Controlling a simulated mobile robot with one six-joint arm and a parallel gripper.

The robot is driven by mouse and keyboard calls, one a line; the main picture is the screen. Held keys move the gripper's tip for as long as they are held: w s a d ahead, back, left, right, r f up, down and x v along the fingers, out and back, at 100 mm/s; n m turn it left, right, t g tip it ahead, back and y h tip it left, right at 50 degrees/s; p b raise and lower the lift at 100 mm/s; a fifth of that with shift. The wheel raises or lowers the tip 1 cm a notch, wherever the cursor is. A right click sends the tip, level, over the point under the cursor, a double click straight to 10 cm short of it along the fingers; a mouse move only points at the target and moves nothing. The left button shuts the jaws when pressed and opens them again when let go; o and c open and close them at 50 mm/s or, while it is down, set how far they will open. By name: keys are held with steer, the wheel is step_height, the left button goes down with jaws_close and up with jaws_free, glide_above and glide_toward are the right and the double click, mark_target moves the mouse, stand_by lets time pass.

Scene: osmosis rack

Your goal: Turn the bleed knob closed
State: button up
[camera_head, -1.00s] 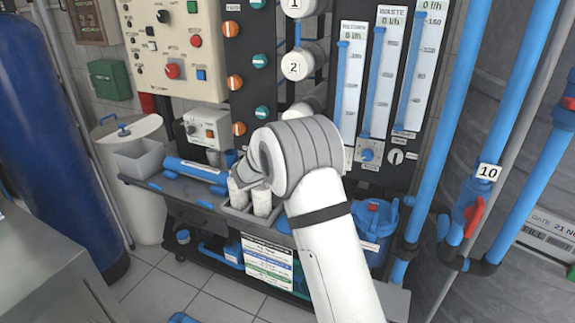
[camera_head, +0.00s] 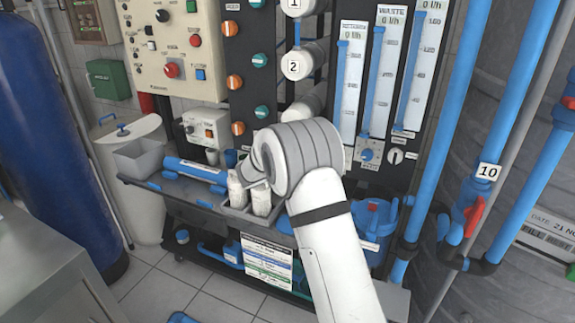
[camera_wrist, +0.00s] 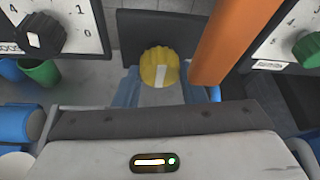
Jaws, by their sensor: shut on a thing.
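In the wrist view a round yellow knob (camera_wrist: 159,66) with a white stripe sits in front of my gripper (camera_wrist: 166,90). The stripe runs nearly upright in the picture. My gripper is shut on this knob, which I take to be the bleed knob; no label on it can be read. In the head view my arm's pale, thick wrist covers the gripper and the knob, so neither shows there.
In the wrist view a black knob (camera_wrist: 39,37) on a white dial is at upper left, a green knob (camera_wrist: 309,48) at right. An orange bar (camera_wrist: 235,40) stands close right of the yellow knob. In the head view white bottles (camera_head: 261,200) stand beside my wrist.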

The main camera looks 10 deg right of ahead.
steer(key=shift+d+f+b, duration=0.1)
steer(key=shift+f+b, duration=0.1)
steer(key=shift+b, duration=0.4)
steer(key=m+t+y+b, duration=0.1)
steer(key=m+b, duration=0.1)
steer(key=b, duration=0.6)
steer(key=m+t+y+b, duration=0.1)
steer(key=m+b, duration=0.2)
steer(key=b, duration=0.6)
steer(key=m+t+y+b, duration=0.1)
steer(key=m+y+b, duration=0.1)
steer(key=b, duration=0.6)
steer(key=shift+s+d+f+m+t+b, duration=0.2)
steer(key=shift+m+t+b, duration=0.1)
steer(key=shift+m, duration=0.3)
steer(key=shift+r, duration=0.15)
